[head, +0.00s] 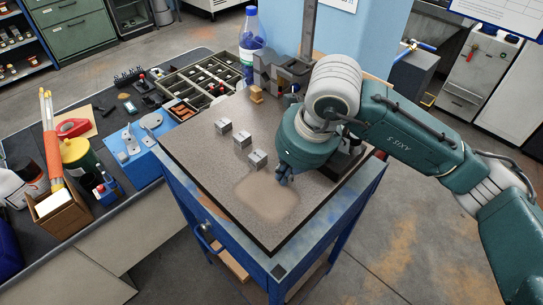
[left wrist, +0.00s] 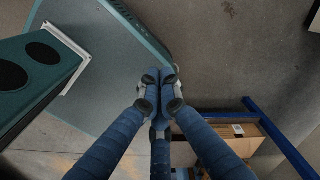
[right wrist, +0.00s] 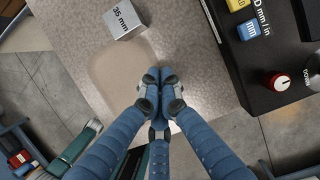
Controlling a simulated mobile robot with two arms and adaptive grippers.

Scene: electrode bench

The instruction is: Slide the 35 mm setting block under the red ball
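The 35 mm setting block (right wrist: 125,20) is a grey metal cube, its label readable at the top of the right wrist view. In the head view it appears to be the nearest of three small blocks (head: 257,159) on the speckled plate (head: 205,165). My right gripper (head: 283,175) is beside it, apart from it, to its right in the head view. Its fingertips (right wrist: 160,75) are together and empty over the plate. My left gripper (left wrist: 160,75) is also shut and empty, low beside the furniture. I cannot make out the red ball; my right arm covers part of the plate.
Two more blocks (head: 223,126) (head: 242,139) stand in a row on the plate. A black box with a red knob (right wrist: 282,80) stands on the plate right of my right gripper. A grey column (head: 308,30) rises at the back. A pale patch (head: 267,198) lies clear in front.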

